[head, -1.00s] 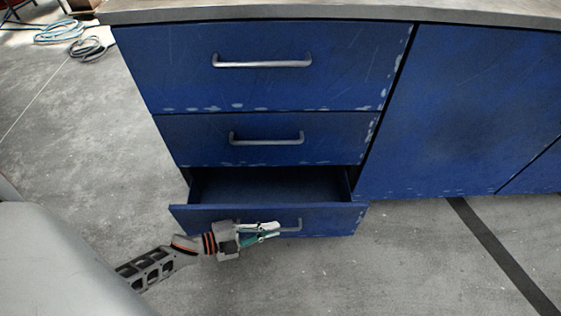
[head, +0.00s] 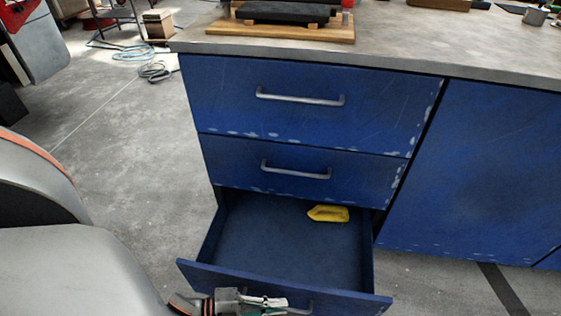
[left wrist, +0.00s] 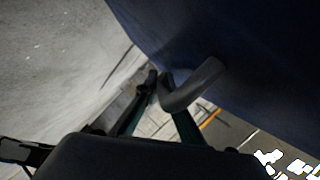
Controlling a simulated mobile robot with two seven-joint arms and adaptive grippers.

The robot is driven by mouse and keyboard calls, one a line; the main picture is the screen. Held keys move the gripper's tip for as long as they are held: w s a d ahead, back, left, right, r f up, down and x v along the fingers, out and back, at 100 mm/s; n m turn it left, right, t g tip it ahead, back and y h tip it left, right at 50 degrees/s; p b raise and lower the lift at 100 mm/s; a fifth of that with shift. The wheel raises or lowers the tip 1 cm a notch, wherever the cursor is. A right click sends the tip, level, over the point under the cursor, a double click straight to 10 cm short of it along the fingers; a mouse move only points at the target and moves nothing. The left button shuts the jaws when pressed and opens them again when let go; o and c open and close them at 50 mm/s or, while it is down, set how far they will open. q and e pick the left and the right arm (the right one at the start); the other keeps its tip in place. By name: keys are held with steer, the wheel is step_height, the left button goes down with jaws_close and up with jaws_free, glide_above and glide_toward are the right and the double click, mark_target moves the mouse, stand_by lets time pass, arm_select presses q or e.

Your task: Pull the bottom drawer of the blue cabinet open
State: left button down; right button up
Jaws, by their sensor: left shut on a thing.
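The blue cabinet (head: 300,115) has a stack of drawers on its left side, each with a grey bar handle. The bottom drawer (head: 225,272) is pulled well out, and its inside shows. A yellow object (head: 328,213) lies in it near the back right. My left gripper (head: 275,303) is at the front of this drawer, shut on its handle (head: 300,308). In the left wrist view the handle (left wrist: 195,88) curves from the dark blue front to between the fingers (left wrist: 160,90). My right gripper is not in view.
The worktop (head: 390,50) above carries a wooden board (head: 280,30) with a dark block, and a metal cup (head: 535,16) at right. The two upper drawers are shut. Coiled hoses (head: 155,70) lie on the floor behind at left.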

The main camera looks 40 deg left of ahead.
arm_select(q)
steer(key=shift+s+d, duration=0.4)
steer(key=shift+s, duration=0.3)
steer(key=shift+s+d, duration=0.4)
steer(key=shift+s, duration=0.25)
steer(key=c, duration=2.4)
jaws_free()
steer(key=shift+c, duration=0.2)
steer(key=v, duration=1.2)
